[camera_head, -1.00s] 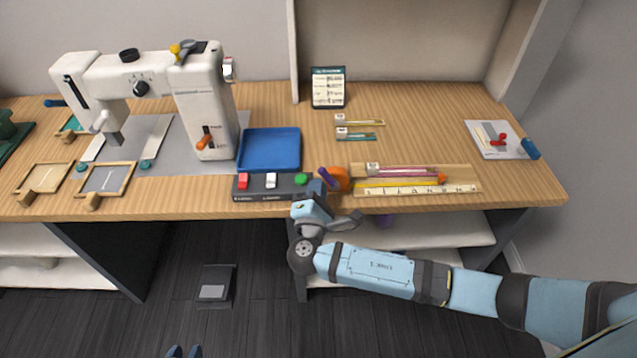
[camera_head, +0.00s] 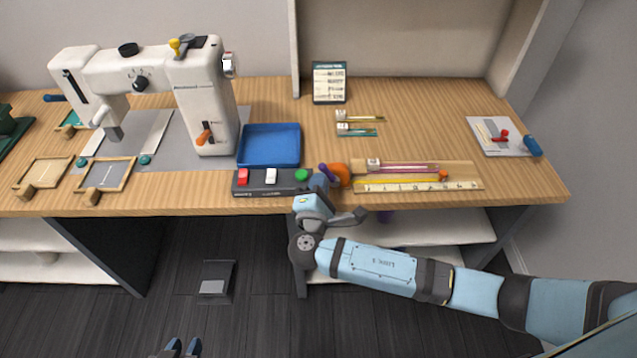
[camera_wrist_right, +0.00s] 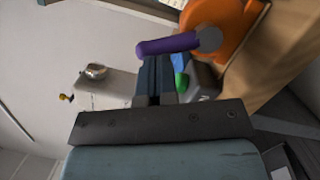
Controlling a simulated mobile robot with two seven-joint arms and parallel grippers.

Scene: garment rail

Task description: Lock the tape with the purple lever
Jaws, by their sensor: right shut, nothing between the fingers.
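The orange tape case (camera_head: 341,173) sits at the left end of a wooden board, with a yellow tape strip (camera_head: 400,181) running right from it. The purple lever (camera_head: 327,173) slants up on the case's left side. In the right wrist view the lever (camera_wrist_right: 168,45) juts left from a grey hub on the orange case (camera_wrist_right: 238,30). My right gripper (camera_wrist_right: 155,62) is shut and empty, its fingertips right at the lever's side; I cannot tell whether they touch. In the head view it (camera_head: 319,182) is just left of the case. My left gripper (camera_head: 182,346) shows only open fingertips at the bottom edge.
A control box with red, white and green buttons (camera_head: 270,187) is close left of the right gripper. A blue tray (camera_head: 270,146) and sewing machine (camera_head: 205,105) stand behind it. The table's front edge (camera_head: 420,198) is near my right arm.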

